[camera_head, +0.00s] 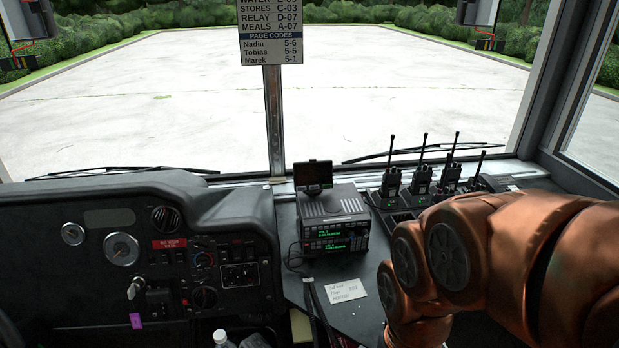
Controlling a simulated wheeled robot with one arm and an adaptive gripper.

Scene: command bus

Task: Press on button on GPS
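A small device with a dark screen (313,173), which looks like the GPS, stands on top of a black radio unit (334,234) in the middle of the dash. Green marks show along its lower edge, but its buttons are too small to make out. My copper-coloured arm comes in from the right and bends down past the bottom edge, to the right of the radio unit. My gripper is out of the frame, so its fingers and anything in them are hidden.
Several handheld radios with upright antennas (391,180) stand in chargers right of the radio unit. A white note (344,290) lies in front of it. The dashboard with gauges (121,249) is at left. A code sign (270,32) hangs at the windshield post. A bottle (223,339) shows below.

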